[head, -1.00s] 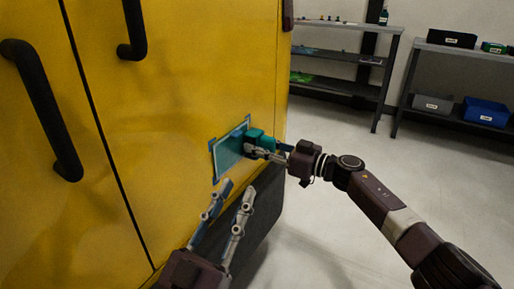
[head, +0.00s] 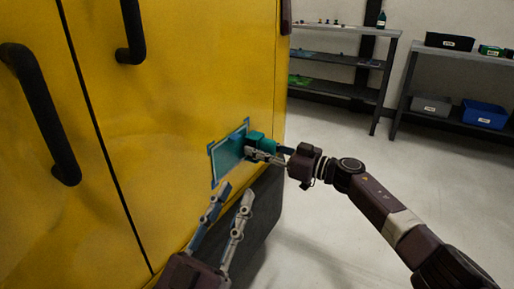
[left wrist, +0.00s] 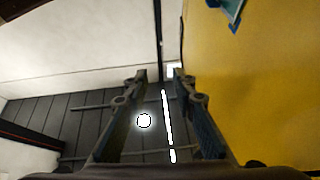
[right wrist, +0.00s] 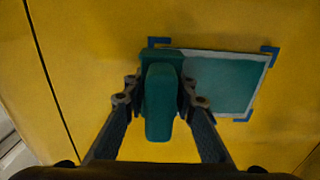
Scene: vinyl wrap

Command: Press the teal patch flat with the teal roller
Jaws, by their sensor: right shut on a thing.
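The teal patch (head: 228,157) is on the yellow cabinet face, with blue corner marks around it. It also shows in the right wrist view (right wrist: 222,84), with a pale border along its edges. My right gripper (head: 262,155) is shut on the teal roller (right wrist: 160,100). The roller (head: 256,139) is at one end of the patch, at its right in the head view; whether it touches the surface I cannot tell. My left gripper (head: 232,190) is open and empty, below the patch and apart from it. A corner of the patch shows in the left wrist view (left wrist: 231,12).
The yellow cabinet (head: 150,120) has black handles (head: 45,115) at left. Shelves with bins (head: 484,112) stand at the back right. The floor (head: 340,170) between is clear.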

